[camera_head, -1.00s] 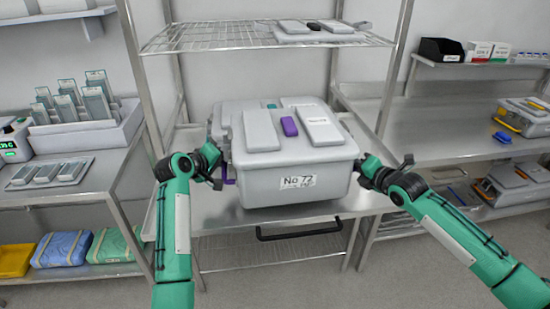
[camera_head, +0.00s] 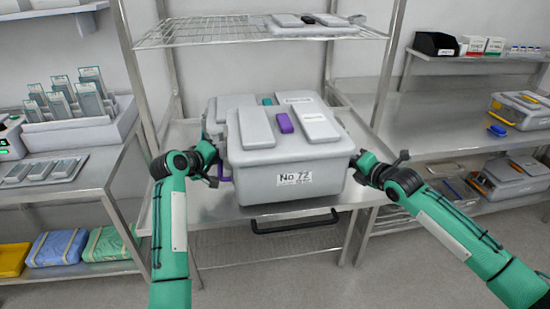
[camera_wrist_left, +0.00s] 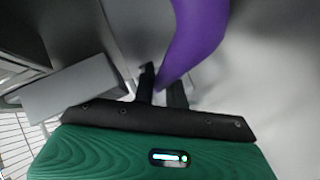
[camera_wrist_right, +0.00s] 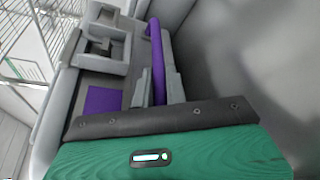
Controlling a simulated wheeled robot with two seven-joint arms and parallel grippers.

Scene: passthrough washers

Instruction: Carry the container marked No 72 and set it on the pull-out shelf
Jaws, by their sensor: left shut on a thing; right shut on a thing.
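The grey lidded container marked No 72 (camera_head: 295,152) is in the middle of the head view, at or just above the pull-out shelf (camera_head: 280,219); I cannot tell whether it touches. My left gripper (camera_head: 216,166) is at its left side, shut on a purple handle, which shows in the left wrist view (camera_wrist_left: 196,38). My right gripper (camera_head: 356,165) is at its right side, shut on the other purple handle, which shows in the right wrist view (camera_wrist_right: 157,62). The container looks about level. Its underside is hidden.
Another grey container (camera_head: 216,112) stands close behind it. A wire shelf (camera_head: 200,36) with a flat grey case hangs above. Metal posts flank the bay. Side benches hold grey cases at left (camera_head: 43,171) and yellow-latched boxes at right (camera_head: 520,108). A black handle (camera_head: 294,226) fronts the shelf.

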